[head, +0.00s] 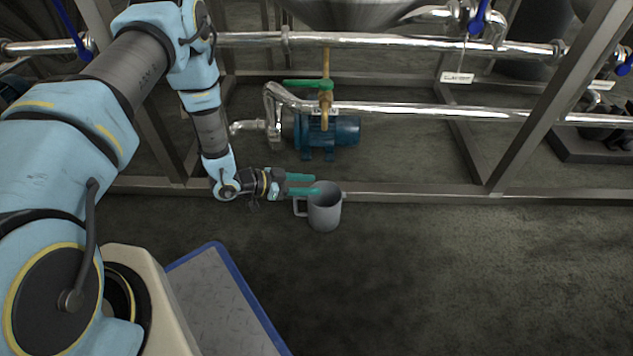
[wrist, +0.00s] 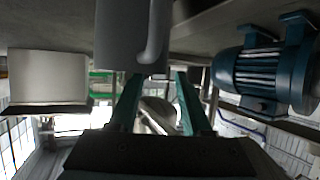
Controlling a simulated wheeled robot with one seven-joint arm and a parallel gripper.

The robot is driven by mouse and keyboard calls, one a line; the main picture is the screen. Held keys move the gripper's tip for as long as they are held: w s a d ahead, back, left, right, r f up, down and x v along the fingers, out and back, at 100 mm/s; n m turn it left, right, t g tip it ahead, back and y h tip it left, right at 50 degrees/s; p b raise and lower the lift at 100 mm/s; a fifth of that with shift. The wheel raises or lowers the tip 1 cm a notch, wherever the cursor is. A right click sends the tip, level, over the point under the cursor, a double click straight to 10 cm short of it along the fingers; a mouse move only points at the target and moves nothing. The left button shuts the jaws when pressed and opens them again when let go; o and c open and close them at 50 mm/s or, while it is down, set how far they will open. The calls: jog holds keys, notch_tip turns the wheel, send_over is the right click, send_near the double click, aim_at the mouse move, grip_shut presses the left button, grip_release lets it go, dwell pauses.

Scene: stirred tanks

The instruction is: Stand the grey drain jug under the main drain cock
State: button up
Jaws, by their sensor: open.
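The grey drain jug (head: 325,213) stands upright on the floor in front of the frame's lower rail, its handle on the left. In the wrist view the jug (wrist: 120,35) and its handle show at the top, just beyond the fingertips. My gripper (head: 303,184) is open, its green fingers beside the jug's upper left near the handle. In the wrist view the gap between the fingers (wrist: 158,95) holds nothing. The brass drain cock with a green lever (head: 325,97) hangs on a vertical pipe below the tank, behind and above the jug.
A blue pump (head: 335,132) sits behind the lower rail (head: 410,194) beneath the cock. Steel pipes (head: 430,110) cross the frame at two heights. A diagonal post (head: 535,115) stands to the right. The floor in front of and right of the jug is clear.

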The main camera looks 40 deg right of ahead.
jog(key=p+v, duration=0.2)
jog(key=v, duration=0.6)
jog(key=shift+a+r, duration=0.15)
jog(key=shift+a, duration=0.15)
jog(key=shift+w, duration=0.15)
